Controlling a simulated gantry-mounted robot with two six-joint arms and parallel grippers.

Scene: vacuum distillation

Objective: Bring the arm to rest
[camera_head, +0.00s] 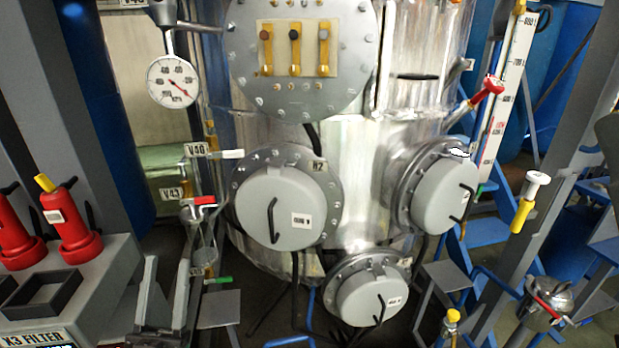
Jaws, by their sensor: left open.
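My left gripper (166,268) shows low at the left in the head view, as grey finger-like parts beside the filter housing. It is open and holds nothing that I can see. Its outline is hard to part from the grey frame around it. A small valve with a red handle (204,201) shows close by its upper end; I cannot tell whether they touch. My right gripper is not in view.
A large metal vessel (345,185) with round grey hatches fills the middle. A dial gauge (172,82) hangs upper left. A grey filter housing (115,275) with red fittings (75,232) stands left. Blue steps and a grey post (565,150) stand right.

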